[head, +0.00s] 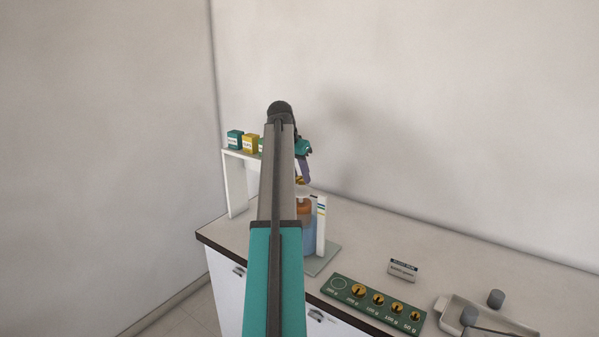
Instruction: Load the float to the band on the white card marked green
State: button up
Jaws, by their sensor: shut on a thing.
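My gripper (302,180) is above the glass vessel, mostly hidden behind my arm. It is shut on a brass weight (299,181), of which only a sliver shows. Below it, the orange-brown float (304,209) sits in the vessel of blue liquid (309,237). I cannot tell whether the weight touches the float. The white card (321,232) stands upright just right of the vessel, with small coloured bands (321,209) near its top. The band lettering is too small to read, and my arm hides the vessel's left side.
A green weight board (372,305) holds several brass weights; its leftmost ring (338,284) is empty. A small labelled block (402,270) lies behind it. A tray (512,327) with grey pieces is at right. Coloured boxes (242,142) sit on a white shelf (236,185).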

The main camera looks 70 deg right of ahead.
aim_at(301, 190)
jog(key=shift+f+b, duration=0.35)
jog(key=shift+f, duration=0.6)
jog(key=shift+f, duration=0.6)
dwell(0.8)
jog(key=o, duration=1.4)
jog(key=shift+a, duration=0.1)
jog(key=shift+c, duration=0.2)
jog(key=b+v, duration=0.4)
jog(key=v, duration=0.9)
jog(key=shift+a+r, duration=0.15)
jog(key=shift+r, duration=0.2)
jog(key=shift+w, duration=0.15)
